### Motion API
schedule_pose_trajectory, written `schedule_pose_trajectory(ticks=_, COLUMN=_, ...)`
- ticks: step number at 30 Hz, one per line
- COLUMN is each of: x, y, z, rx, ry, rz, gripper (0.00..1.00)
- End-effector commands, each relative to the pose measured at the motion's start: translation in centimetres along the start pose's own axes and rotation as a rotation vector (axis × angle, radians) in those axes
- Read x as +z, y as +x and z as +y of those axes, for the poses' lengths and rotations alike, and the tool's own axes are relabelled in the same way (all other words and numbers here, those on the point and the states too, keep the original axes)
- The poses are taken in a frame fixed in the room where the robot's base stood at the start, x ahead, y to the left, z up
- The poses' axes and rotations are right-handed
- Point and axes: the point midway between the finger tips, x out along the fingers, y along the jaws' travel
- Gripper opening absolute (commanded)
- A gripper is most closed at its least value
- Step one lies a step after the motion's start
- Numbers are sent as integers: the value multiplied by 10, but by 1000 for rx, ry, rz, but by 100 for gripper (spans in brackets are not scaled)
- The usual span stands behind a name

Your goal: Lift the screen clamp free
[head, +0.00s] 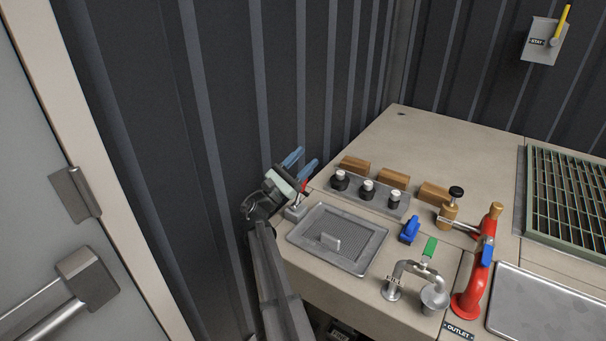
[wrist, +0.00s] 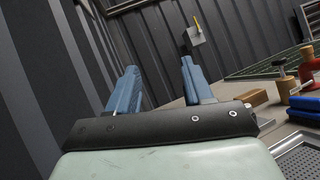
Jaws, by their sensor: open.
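My gripper (head: 303,158) is at the left rear corner of the screen, close to the dark wall. Its two blue fingers are apart with nothing between them, as the wrist view (wrist: 158,66) also shows. A small grey fitting (head: 295,213) with a red part above it stands at the bench's left edge, just below my gripper and partly hidden by it. It looks like the screen clamp, but I cannot be sure. The screen (head: 365,258) is a grey framed mesh panel with a small upright tab, lying flat in the bench top. Its corner shows in the wrist view (wrist: 303,158).
Several black knobs (head: 367,190) with white tops and wooden blocks (head: 354,165) stand behind the screen. A blue handle (head: 409,231), a metal tap (head: 405,268) and a red outlet pipe (head: 468,303) stand to the right. The corrugated wall (head: 240,90) is close on the left.

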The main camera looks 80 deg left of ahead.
Motion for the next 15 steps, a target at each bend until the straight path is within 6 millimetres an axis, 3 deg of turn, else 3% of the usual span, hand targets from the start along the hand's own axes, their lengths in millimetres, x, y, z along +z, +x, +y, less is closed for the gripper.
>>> schedule_pose_trajectory(ticks=6, x=15, y=10, z=5, rx=1, ry=0, rz=1, gripper=51)
schedule_pose_trajectory(ticks=15, x=16, y=11, z=5, rx=1, ry=-1, rz=1, gripper=51)
